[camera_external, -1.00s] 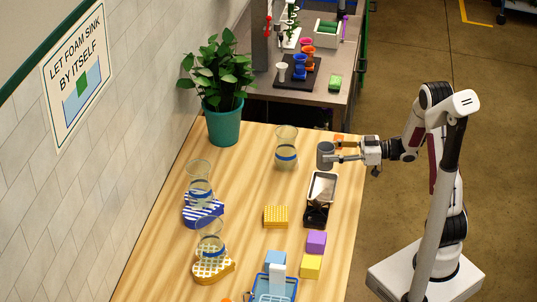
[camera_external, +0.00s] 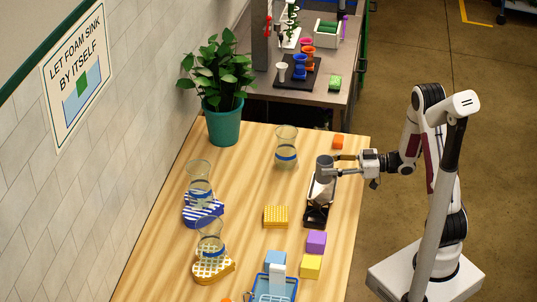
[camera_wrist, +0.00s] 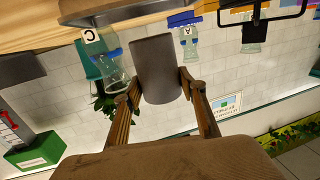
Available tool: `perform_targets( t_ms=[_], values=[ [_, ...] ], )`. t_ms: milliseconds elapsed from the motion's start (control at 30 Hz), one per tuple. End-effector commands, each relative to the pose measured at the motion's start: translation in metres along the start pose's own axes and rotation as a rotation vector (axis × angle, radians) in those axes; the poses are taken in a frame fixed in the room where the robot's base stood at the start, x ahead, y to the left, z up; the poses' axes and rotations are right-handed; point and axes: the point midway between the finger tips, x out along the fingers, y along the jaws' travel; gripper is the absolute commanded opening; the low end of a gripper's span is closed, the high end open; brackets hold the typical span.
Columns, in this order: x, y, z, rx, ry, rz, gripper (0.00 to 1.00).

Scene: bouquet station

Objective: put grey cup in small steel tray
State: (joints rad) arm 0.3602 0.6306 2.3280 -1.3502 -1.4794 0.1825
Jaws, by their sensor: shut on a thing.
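The grey cup (camera_external: 324,166) is held between the fingers of my gripper (camera_external: 340,164), above the far end of the small steel tray. In the wrist view the grey cup (camera_wrist: 156,68) sits between the two fingertips of my gripper (camera_wrist: 160,88). The small steel tray (camera_external: 317,193) rests on top of a black scale-like base (camera_external: 316,217) at the right side of the wooden table. The cup and fingers hide part of the tray. In the wrist view a grey metal edge (camera_wrist: 110,10), likely the tray, shows at the top.
A glass vase (camera_external: 286,150) with a blue band stands left of the cup. Two more vases stand on the blue striped pad (camera_external: 203,212) and yellow pad (camera_external: 214,268). A yellow block (camera_external: 275,217), a purple block (camera_external: 317,242) and an orange block (camera_external: 338,142) lie nearby.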

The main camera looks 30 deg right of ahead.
Motion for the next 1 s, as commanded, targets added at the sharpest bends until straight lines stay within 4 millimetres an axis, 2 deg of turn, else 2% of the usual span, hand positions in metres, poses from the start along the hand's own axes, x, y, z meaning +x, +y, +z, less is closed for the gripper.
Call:
perform_targets(
  t_ms=[467, 1000],
  values=[
    [0.000, 0.000, 0.003, 0.000, 0.001, 0.000, 0.17],
    [0.002, 0.000, 0.041, 0.000, 0.000, 0.001, 0.17]
  ],
)
